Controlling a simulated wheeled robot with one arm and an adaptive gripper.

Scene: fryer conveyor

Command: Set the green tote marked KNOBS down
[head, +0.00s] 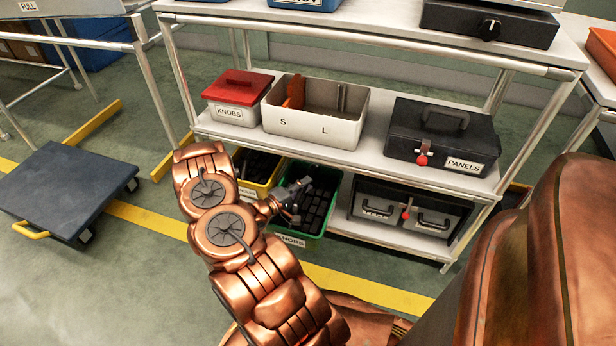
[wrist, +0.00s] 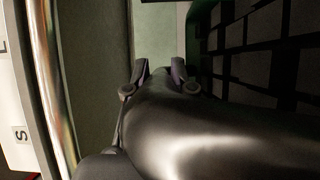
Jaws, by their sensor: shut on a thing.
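The green tote marked KNOBS (head: 308,234) is at the lower shelf of the rack, filled with dark blocks, and seems upright. Its label faces the front. My gripper (head: 293,196) is at its left side, shut on the tote near the rim; my arm hides part of it. In the wrist view, the tote's green wall and dark contents (wrist: 207,40) fill the right side, and my gripper (wrist: 158,72) shows beside them. The exact grip is hard to see. I cannot tell whether the tote's underside touches the shelf.
A dark cart (head: 65,190) stands left.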

